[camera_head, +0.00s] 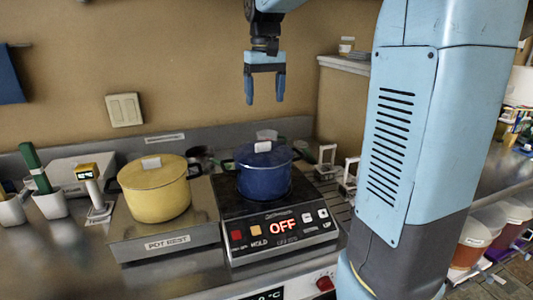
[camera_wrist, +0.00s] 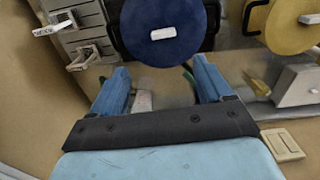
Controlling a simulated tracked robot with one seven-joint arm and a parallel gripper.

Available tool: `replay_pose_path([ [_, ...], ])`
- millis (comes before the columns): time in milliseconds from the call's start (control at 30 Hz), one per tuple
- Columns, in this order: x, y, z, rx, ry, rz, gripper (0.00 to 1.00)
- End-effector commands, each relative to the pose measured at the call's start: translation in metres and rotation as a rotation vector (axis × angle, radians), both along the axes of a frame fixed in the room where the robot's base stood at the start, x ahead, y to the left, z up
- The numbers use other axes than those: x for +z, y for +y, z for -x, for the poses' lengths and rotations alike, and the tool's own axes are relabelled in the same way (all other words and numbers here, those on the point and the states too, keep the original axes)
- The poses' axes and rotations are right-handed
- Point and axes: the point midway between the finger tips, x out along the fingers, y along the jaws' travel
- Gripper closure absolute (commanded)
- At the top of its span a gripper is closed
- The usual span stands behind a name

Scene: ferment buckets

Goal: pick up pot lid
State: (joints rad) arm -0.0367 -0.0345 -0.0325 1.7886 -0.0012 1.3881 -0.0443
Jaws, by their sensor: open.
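A blue pot (camera_head: 262,180) stands on the hot plate, covered by a blue lid (camera_head: 250,158) with a white block handle (camera_head: 262,146). In the wrist view the blue lid (camera_wrist: 145,50) is at the top middle, with its handle (camera_wrist: 163,33) facing me. A yellow pot (camera_head: 160,205) with a yellow lid (camera_head: 135,175) and pale handle (camera_head: 151,162) stands on the pot rest to the left. My gripper (camera_head: 264,100) is open and empty, pointing down above the blue lid. The fingers also show in the wrist view (camera_wrist: 160,75), apart from the lid.
The hot plate's panel (camera_head: 284,228) reads OFF. The pot rest (camera_head: 165,243) is left of it. White stands (camera_head: 326,160) are to the right. A wall switch (camera_head: 124,110) is behind, and a small shelf (camera_head: 345,65) is at the right. Cups with tools (camera_head: 50,205) stand far left.

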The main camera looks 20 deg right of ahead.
Motion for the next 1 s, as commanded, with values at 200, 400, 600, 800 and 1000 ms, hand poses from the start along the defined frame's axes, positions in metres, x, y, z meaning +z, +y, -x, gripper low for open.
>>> replay_pose_path([
  [200, -0.028, 0.000, -0.001, 0.001, 0.006, 0.000, 0.21],
  [400, -0.062, 0.001, 0.000, 0.000, 0.005, 0.000, 0.21],
  [600, -0.082, 0.001, 0.000, 0.000, 0.004, 0.000, 0.21],
  [800, -0.094, 0.003, 0.001, 0.001, 0.004, 0.000, 0.21],
  [1000, -0.121, 0.008, 0.004, 0.000, 0.004, 0.000, 0.21],
])
